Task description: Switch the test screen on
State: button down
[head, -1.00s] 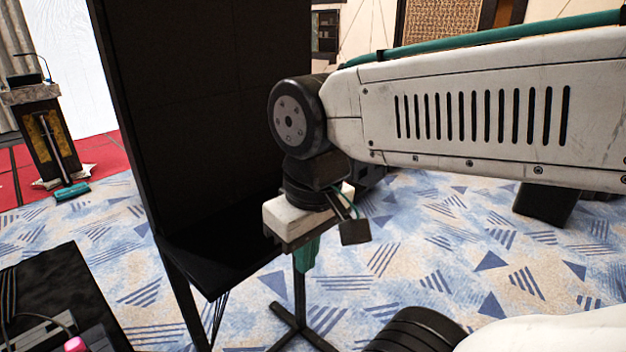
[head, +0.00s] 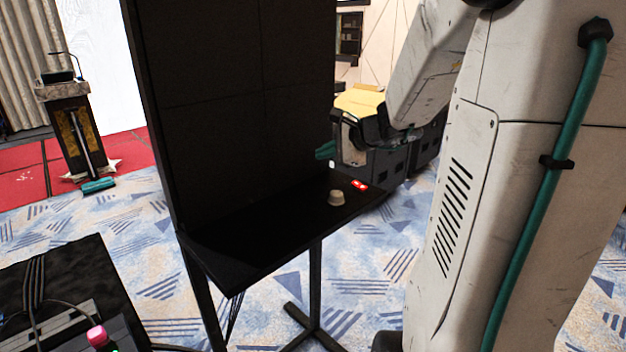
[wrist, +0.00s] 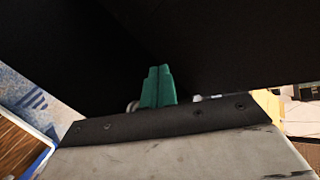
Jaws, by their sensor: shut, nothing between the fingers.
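The test screen (head: 230,90) is a tall black panel, dark all over. A black shelf (head: 260,235) juts from its lower edge on a stand. On the shelf's right end are a beige round knob (head: 336,198) and a small red switch (head: 360,185) with a white mark. My gripper (head: 325,151) has teal fingers, shut and empty, pointing left towards the panel, above the far right end of the shelf. The shut fingers (wrist: 158,85) also show in the wrist view against black surfaces. Small pale bits show beside their base there; I cannot tell what they are.
A lectern (head: 72,125) stands on red carpet at the left. A black case (head: 60,290) with cables and a pink knob (head: 97,336) is at the lower left. Dark boxes (head: 390,165) stand behind my gripper. Patterned carpet around the stand is open.

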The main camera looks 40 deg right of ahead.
aim_at(360, 186)
jog(key=s+d+f+m+t+h, duration=0.1)
jog(key=d+m, duration=0.6)
jog(key=d, duration=0.8)
notch_tip(360, 186, down, 2)
jog(key=s+h, duration=0.1)
jog(key=h, duration=0.2)
jog(key=shift+d+m+h, duration=0.3)
jog(key=shift+d+m, duration=0.05)
jog(key=shift+m, duration=0.05)
jog(key=shift+f, duration=0.1)
jog(key=shift+w+a+f, duration=0.1)
jog(key=shift+w+f, duration=0.35)
jog(key=shift+f, duration=0.9)
jog(key=shift+w+f, duration=0.45)
jog(key=shift+f, duration=0.95)
jog(key=shift+w+a+f, duration=0.1)
jog(key=shift+w+f, duration=0.35)
jog(key=shift+f, duration=0.9)
jog(key=shift+w+f, duration=0.1)
jog(key=shift+f, duration=0.25)
jog(key=shift+w+f, duration=0.15)
jog(key=shift+f, duration=0.25)
jog(key=shift+r, duration=0.1)
jog(key=shift+s+r, duration=0.25)
jog(key=shift+r, duration=0.45)
